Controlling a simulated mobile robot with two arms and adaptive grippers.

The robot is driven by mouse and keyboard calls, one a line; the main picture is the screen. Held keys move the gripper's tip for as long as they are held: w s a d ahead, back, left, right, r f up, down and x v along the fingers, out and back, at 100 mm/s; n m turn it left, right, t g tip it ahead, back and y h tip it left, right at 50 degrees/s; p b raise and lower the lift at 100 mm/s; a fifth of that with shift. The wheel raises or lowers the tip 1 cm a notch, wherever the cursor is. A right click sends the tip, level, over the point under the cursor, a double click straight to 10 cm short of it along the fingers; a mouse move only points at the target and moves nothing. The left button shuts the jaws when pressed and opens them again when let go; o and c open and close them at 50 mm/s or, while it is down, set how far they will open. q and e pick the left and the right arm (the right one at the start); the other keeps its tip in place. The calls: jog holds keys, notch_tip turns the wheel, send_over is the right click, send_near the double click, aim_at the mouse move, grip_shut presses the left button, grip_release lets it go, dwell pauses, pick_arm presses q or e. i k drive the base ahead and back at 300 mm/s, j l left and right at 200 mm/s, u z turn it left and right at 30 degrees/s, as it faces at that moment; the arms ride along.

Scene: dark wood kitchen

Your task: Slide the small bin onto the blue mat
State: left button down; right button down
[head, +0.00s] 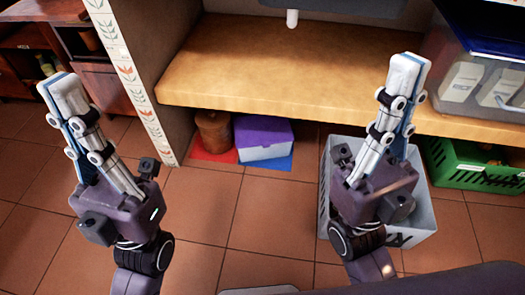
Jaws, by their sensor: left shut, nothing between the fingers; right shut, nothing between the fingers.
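A light grey bin (425,215) with slotted walls stands on the tiled floor, right of centre, partly hidden behind my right gripper and arm. The blue mat (283,164) lies on the floor by the shelf, left of the bin. A white box with a purple lid (264,138) stands on the mat and covers most of it. The grey bin is off the mat, with bare tile between. My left gripper (60,86) is shut and empty, raised at the left. My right gripper (407,68) is shut and empty, raised in front of the bin and shelf edge.
A wooden shelf (270,85) overhangs the mats. A brown round container (213,130) stands on a red mat (215,155) beside the blue mat. A green crate (470,172) is at the right. A patterned post (135,85) stands left. Floor in the middle is clear.

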aim_at(247, 155)
jog(key=i+j+z, duration=0.15)
jog(key=j+z, duration=0.2)
jog(key=j, duration=0.3)
jog(key=i+j+z, duration=0.1)
jog(key=j+z, duration=0.3)
jog(key=j, duration=0.3)
jog(key=j+z, duration=0.35)
jog(key=j, duration=1.1)
jog(key=k+j, duration=0.1)
jog(key=j, duration=0.65)
jog(key=k+j+z, duration=0.1)
jog(key=j, duration=0.6)
